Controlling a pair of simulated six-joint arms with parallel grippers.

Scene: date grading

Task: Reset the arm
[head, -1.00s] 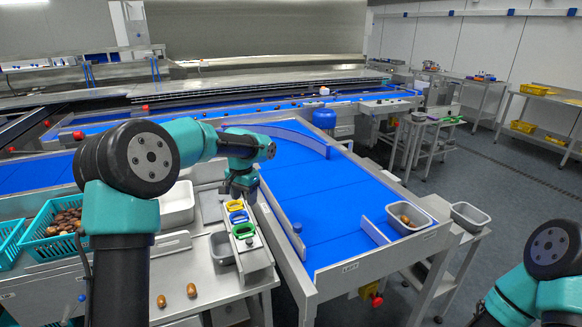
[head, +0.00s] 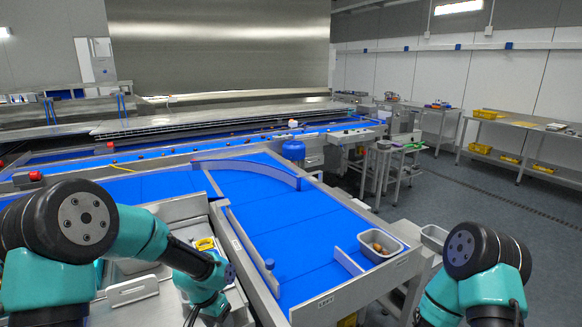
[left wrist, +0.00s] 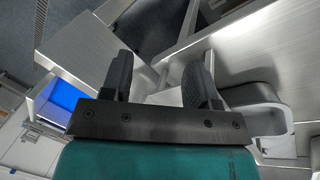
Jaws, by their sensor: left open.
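My left arm comes in from the left in the head view, bent over the steel bench beside the blue belt. Its gripper is hidden there behind or below the arm's end. In the left wrist view my left gripper (left wrist: 160,85) is open and empty, with two dark fingers apart. Steel bench surfaces and a grey tray (left wrist: 250,98) lie beyond the fingers. My right arm stands at the lower right of the head view, and its gripper is out of the picture.
A blue belt table (head: 285,225) fills the middle. A grey tray (head: 362,248) with dates sits at its right end. A yellow ring (head: 204,244) shows on the bench just behind my left arm. Side tables with yellow trays (head: 480,148) stand far right.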

